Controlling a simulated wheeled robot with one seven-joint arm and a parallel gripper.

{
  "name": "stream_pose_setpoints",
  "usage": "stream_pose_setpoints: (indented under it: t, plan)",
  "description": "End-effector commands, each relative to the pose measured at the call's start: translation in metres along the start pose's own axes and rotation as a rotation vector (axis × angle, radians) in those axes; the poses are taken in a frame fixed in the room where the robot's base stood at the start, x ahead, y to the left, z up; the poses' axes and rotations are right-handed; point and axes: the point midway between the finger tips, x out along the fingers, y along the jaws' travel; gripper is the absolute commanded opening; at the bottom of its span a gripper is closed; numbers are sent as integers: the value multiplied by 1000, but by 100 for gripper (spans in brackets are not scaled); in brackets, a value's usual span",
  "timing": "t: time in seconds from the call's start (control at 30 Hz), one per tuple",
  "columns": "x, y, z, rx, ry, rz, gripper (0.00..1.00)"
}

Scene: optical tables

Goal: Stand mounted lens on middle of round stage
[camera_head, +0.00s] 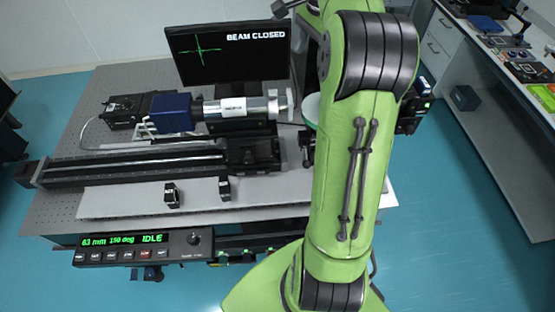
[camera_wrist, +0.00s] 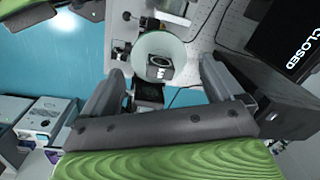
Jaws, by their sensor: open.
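The round stage (camera_wrist: 150,44) is a pale green disc in the upper middle of the wrist view. In the head view its left edge (camera_head: 311,107) shows beside my arm, which hides the rest. A small black mount with a pale round centre, which looks like the mounted lens (camera_wrist: 159,67), appears on the disc, toward its lower edge in the wrist view. Its exact contact with the disc is too small to tell. My gripper (camera_wrist: 158,82) is open, its two fingers spread on either side of the mount and apart from it. The gripper is hidden in the head view.
A monitor (camera_head: 228,55) reads BEAM CLOSED behind a blue and silver optical assembly (camera_head: 172,112). A long black rail (camera_head: 130,165) lies in front. Two small black blocks (camera_head: 171,194) stand on the grey plate (camera_head: 120,201). A control box (camera_head: 143,249) reads 63 mm 150 deg IDLE.

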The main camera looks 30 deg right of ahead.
Motion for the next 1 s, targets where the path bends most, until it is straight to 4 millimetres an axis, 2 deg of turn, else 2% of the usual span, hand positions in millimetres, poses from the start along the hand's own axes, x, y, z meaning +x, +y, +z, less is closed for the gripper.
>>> stream_pose_setpoints:
  t: [0.03,0.13,0.2,0.3,0.4,0.5,0.6,0.7,0.93,1.0]
  plan:
    - [-14,8,34,-146,37,-19,94]
    - [-29,32,90,-442,103,-61,94]
    - [-33,56,125,-644,145,-93,94]
    - [-29,98,166,-928,200,-147,94]
    - [-14,143,197,-1200,249,-209,94]
    - [7,180,216,-1420,287,-270,94]
    - [23,202,226,-1556,310,-311,94]
    - [30,209,229,-1608,319,-326,94]
    - [30,209,228,-1609,318,-324,94]
    - [36,210,228,-1608,318,-324,94]
